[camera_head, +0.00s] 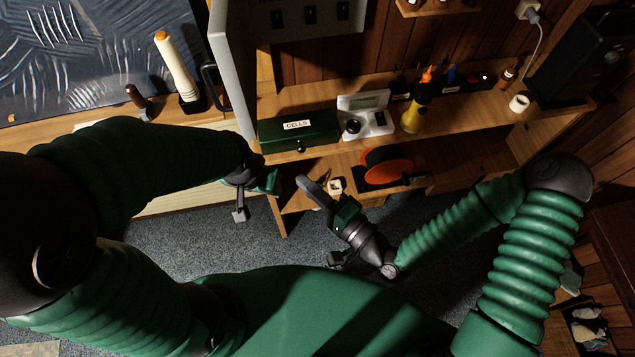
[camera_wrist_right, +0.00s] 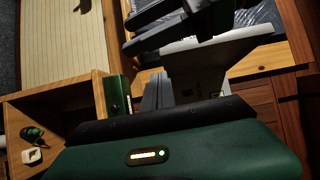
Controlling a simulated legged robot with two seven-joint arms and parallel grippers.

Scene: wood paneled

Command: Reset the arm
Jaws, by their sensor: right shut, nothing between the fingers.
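My right arm comes in from the right in the head view. My right gripper (camera_head: 304,183) is shut and empty, with its grey fingers pointing up and left, in front of the wooden bench. In the right wrist view its green housing fills the bottom and its grey fingers (camera_wrist_right: 158,92) stand together above it. My left arm comes in from the left. My left gripper (camera_head: 243,210) hangs low near the bench's front edge; its fingers are small and dark, so its opening is unclear. Nothing is seen held in either gripper.
A green CELLS box (camera_head: 298,129), a white device (camera_head: 367,117) and a yellow bottle (camera_head: 414,112) stand on the bench (camera_head: 460,120). An orange disc (camera_head: 386,168) is on the shelf below. Carpet shows below.

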